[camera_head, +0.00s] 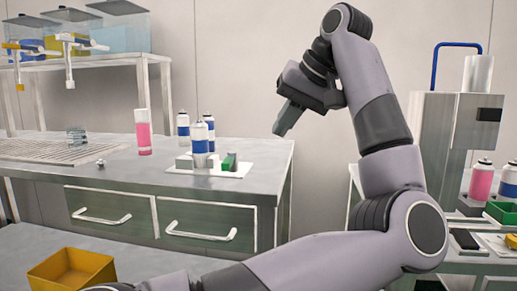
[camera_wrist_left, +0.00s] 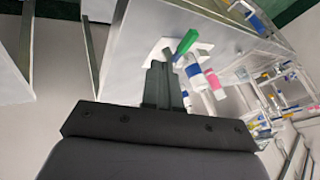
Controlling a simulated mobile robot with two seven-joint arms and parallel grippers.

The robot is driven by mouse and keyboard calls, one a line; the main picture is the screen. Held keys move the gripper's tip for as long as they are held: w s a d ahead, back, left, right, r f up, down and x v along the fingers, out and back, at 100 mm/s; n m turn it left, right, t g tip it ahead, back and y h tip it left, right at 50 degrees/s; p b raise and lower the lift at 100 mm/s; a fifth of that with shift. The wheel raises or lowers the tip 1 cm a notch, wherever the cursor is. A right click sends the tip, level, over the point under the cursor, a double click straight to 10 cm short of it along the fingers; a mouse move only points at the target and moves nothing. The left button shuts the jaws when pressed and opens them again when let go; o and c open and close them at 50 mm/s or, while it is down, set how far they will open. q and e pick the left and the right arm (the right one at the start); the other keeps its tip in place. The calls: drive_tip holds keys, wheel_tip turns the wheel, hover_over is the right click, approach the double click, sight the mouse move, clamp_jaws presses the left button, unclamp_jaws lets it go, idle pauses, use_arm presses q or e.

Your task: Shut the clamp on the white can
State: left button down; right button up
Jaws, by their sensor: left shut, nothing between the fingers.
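A white can with a blue band (camera_head: 201,143) stands upright at the clamp on the table; it also shows in the left wrist view (camera_wrist_left: 194,72). The clamp has grey blocks and a green handle (camera_head: 230,161) on a white plate (camera_head: 237,172). The green handle shows in the left wrist view (camera_wrist_left: 187,41), just beyond the fingertips. I cannot tell how far the clamp is closed. My left gripper (camera_head: 281,128) is shut and empty, raised in the air to the right of the clamp and apart from it. My right gripper is not in view.
Two similar blue-banded cans (camera_head: 183,128) stand behind, and a pink can (camera_head: 143,133) stands left. A shelf with tanks (camera_head: 117,38) is at the back left. A yellow bin (camera_head: 72,275) is at front left. A right-hand bench holds a machine (camera_head: 452,125) and more cans.

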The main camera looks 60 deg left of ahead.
sight(230, 166)
use_arm(q)
drive_tip(key=b+x, duration=0.3)
drive_tip(key=x, duration=0.6)
drive_tip(key=shift+d, duration=0.15)
drive_tip(key=s, duration=0.1)
drive_tip(key=s+a+b, duration=0.1)
drive_tip(key=a, duration=0.1)
drive_tip(key=shift+s+f, duration=0.25)
drive_tip(key=shift+s, duration=0.15)
drive_tip(key=shift+s+a+r, duration=0.1)
drive_tip(key=shift+s+a, duration=0.15)
drive_tip(key=shift+s, duration=0.25)
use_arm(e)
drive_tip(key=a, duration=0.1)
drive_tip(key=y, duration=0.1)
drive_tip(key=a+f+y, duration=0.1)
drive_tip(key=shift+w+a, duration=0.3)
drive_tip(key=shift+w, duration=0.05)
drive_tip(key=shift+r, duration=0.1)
